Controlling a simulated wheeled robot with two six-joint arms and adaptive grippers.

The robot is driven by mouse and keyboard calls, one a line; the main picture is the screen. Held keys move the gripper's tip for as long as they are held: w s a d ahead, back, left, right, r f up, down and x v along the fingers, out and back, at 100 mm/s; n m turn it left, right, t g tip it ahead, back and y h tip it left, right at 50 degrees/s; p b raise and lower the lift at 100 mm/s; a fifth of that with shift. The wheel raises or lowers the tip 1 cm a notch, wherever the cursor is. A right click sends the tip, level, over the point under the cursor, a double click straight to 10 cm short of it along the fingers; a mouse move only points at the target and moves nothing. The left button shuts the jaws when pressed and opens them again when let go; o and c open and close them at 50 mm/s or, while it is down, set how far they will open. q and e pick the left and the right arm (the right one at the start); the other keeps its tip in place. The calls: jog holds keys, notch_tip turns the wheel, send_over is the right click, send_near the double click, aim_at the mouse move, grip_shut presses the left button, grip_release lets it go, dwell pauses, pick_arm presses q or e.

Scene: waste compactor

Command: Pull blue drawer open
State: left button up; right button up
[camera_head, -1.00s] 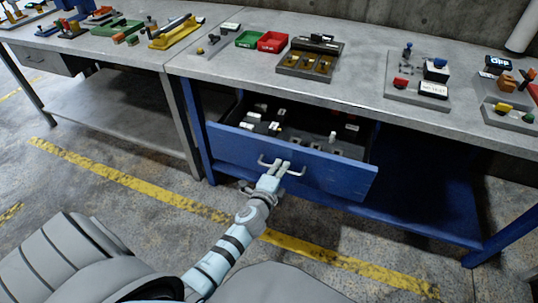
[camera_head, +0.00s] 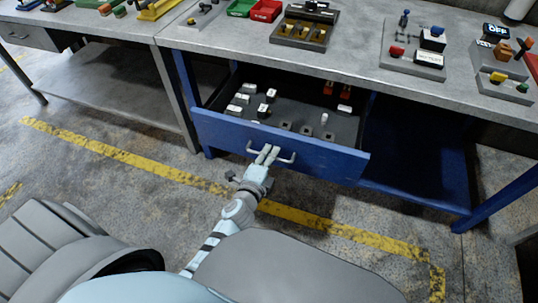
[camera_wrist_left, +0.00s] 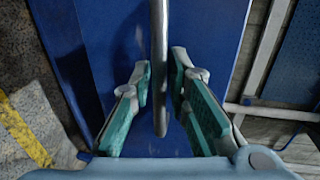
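The blue drawer (camera_head: 215,130) sticks out from under the grey workbench, partly open, with its inside in view. Its grey bar handle (camera_head: 290,158) is on the drawer front; in the left wrist view the bar (camera_wrist_left: 159,50) runs between the fingers. My left gripper (camera_head: 266,153) is at the handle, one finger on each side of the bar, and its tips (camera_wrist_left: 162,70) are close in on it. My right gripper is not in view.
The drawer holds several white pieces (camera_head: 243,99) and red pieces (camera_head: 345,92). Trays, including a red one (camera_head: 266,10), and a control panel (camera_head: 412,48) stand on the workbench (camera_head: 360,55). Floor in front of the drawer is clear, with a yellow line (camera_head: 340,228).

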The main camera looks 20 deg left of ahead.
pick_arm(q)
jog(key=shift+s, duration=0.1)
jog(key=v, duration=1.1)
jog(key=shift+s, duration=0.4)
jog(key=shift+r, duration=0.1)
